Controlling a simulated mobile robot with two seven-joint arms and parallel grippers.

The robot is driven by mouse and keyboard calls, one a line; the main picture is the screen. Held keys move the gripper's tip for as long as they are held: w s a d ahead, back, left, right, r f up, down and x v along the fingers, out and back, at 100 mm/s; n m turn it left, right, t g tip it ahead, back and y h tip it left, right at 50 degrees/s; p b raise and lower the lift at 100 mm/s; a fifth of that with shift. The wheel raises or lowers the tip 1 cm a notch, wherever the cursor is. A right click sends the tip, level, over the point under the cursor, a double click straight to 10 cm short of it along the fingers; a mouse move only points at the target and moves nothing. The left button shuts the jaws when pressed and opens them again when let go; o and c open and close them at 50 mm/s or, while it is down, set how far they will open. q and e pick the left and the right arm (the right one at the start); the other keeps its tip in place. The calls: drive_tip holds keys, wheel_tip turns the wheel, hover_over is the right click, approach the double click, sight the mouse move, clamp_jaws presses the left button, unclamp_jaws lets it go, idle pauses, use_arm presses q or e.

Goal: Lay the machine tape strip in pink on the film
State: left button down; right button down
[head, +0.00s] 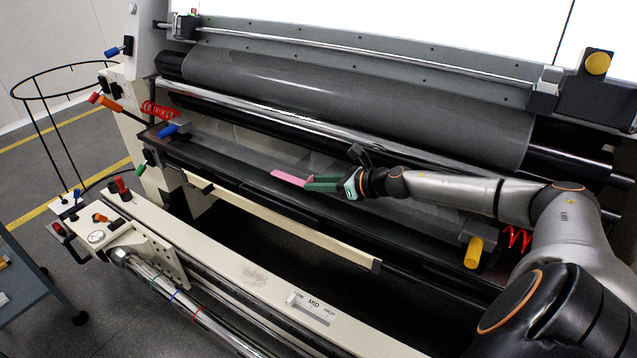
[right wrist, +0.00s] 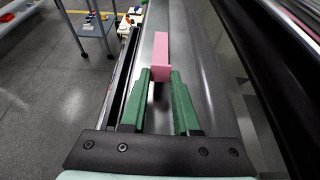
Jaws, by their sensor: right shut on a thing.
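The pink tape strip (head: 291,178) is held in the green fingers of my right gripper (head: 309,184), above the dark, shiny film surface of the machine. In the right wrist view the pink strip (right wrist: 162,58) stands out ahead of the green fingertips (right wrist: 160,75), which are closed on its near end. The film (right wrist: 189,58) runs under and beyond the strip. In the head view the film (head: 235,155) stretches below the rollers. I cannot tell whether the strip touches it. My left gripper is not in view.
A large dark roller (head: 350,105) and a chrome bar (head: 300,124) run behind the gripper. A cream front rail (head: 250,275) lies in front. A yellow knob (head: 473,252) stands near my right arm. A blue-grey cart (head: 30,290) is at the left.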

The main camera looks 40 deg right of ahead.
drive_tip(key=shift+f, duration=0.15)
drive_tip(key=shift+f+b, duration=1.15)
drive_tip(key=shift+b, duration=0.05)
drive_tip(key=c, duration=0.6)
unclamp_jaws()
drive_tip(key=shift+s, duration=0.1)
